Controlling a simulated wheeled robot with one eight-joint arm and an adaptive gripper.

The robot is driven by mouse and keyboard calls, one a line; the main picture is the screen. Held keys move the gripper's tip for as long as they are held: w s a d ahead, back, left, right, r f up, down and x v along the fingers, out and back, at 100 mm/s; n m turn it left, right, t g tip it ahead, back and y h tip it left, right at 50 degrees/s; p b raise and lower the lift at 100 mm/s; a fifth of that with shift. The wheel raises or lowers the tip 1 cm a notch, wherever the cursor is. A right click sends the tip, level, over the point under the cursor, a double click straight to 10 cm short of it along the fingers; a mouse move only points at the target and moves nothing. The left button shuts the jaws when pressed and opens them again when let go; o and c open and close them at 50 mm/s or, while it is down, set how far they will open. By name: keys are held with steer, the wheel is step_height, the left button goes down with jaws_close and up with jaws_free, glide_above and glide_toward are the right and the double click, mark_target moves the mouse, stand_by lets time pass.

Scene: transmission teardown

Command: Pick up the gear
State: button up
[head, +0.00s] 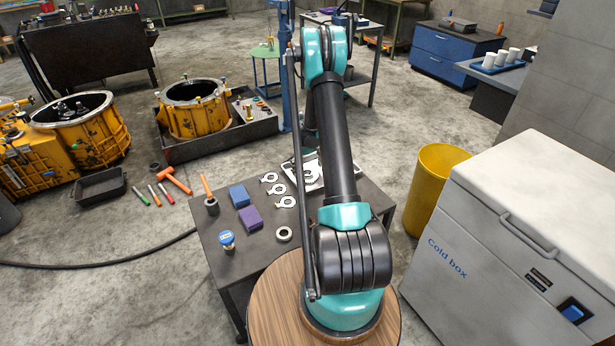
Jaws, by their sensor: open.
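No part is clearly recognisable as the gear. A small grey ring-shaped part (283,233) lies flat near the front of the dark worktable (238,262). My gripper is hidden behind the arm, over the far part of the table.
On the worktable are a blue block (239,196), a purple block (251,217), a blue-capped item (227,240) and an orange-handled tool (208,190). A yellow bin (435,185) and the cold box (520,215) stand to the right. Yellow housings (192,110) stand at the left.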

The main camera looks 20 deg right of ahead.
steer(key=shift+f, duration=0.55)
steer(key=shift+s, duration=0.1)
jaws_close()
stand_by(0.5)
